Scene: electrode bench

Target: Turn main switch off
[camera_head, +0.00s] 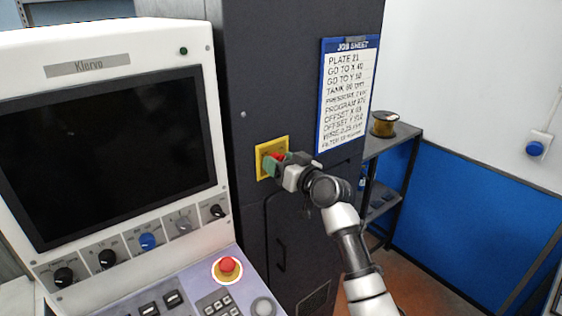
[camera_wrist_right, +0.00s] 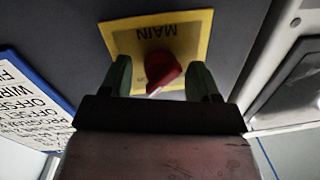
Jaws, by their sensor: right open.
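The main switch is a red rotary knob (camera_wrist_right: 163,72) on a yellow plate (camera_head: 259,172) on the dark cabinet front. In the right wrist view the plate (camera_wrist_right: 196,28) reads "MAIN" upside down. My right gripper (camera_head: 272,164) is at the switch, its green fingers apart. In the wrist view the fingers (camera_wrist_right: 163,80) stand on either side of the red knob, with gaps between them and it. The gripper hides part of the knob in the head view. My left gripper is not in view.
The console with a dark screen (camera_head: 110,150) stands to the left, with a red emergency button (camera_head: 227,265) on its panel. A job sheet (camera_head: 346,95) hangs right of the switch. A shelf (camera_head: 405,137) with a spool (camera_head: 384,124) stands farther right.

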